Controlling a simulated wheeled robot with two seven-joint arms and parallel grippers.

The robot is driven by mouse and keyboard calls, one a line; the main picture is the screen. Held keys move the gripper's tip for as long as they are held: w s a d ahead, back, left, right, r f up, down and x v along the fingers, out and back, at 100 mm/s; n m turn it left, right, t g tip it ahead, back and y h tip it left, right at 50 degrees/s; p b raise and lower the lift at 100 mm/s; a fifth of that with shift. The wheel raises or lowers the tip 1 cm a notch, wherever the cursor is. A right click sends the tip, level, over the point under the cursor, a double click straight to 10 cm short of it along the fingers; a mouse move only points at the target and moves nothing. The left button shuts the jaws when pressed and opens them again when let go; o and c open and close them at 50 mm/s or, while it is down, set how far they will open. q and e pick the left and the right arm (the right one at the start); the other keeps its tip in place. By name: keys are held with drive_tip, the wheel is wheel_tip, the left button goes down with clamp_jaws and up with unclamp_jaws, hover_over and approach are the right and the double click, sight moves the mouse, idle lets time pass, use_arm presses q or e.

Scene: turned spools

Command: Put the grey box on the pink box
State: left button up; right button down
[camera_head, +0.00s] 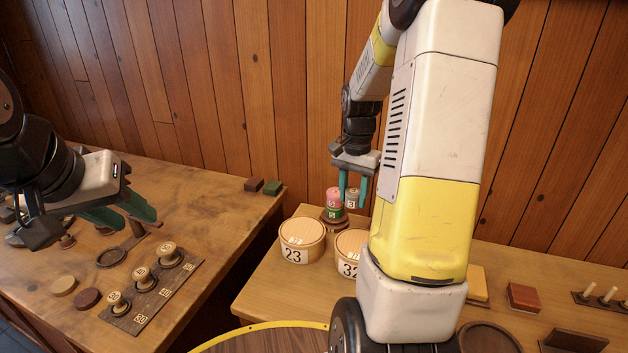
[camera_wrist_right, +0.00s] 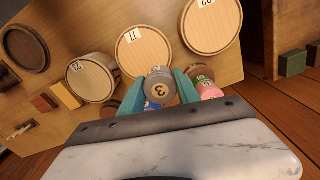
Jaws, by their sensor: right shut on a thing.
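The grey box (camera_head: 352,200), a small round piece marked 3, is between the fingers of my right gripper (camera_head: 353,188). In the right wrist view the grey box (camera_wrist_right: 159,84) shows its numbered face between the teal fingers of the right gripper (camera_wrist_right: 160,92), which is shut on it. The pink box (camera_head: 333,194) sits on a green box (camera_head: 334,212), just left of the grey box. The pink box also shows in the right wrist view (camera_wrist_right: 210,92), beside the right finger. My left gripper (camera_head: 124,212) is open and empty over the left table.
A numbered board with spools (camera_head: 155,290) lies on the left table. A gap separates the two tables. A blue piece (camera_wrist_right: 152,106) is partly hidden in the right wrist view.

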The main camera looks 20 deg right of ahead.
hover_over(336, 192)
drive_tip(key=shift+f, duration=0.75)
drive_tip(key=shift+a+f, duration=0.1)
drive_tip(key=shift+f, duration=1.65)
drive_tip(key=shift+f, duration=0.1)
drive_tip(key=c, duration=0.9)
unclamp_jaws()
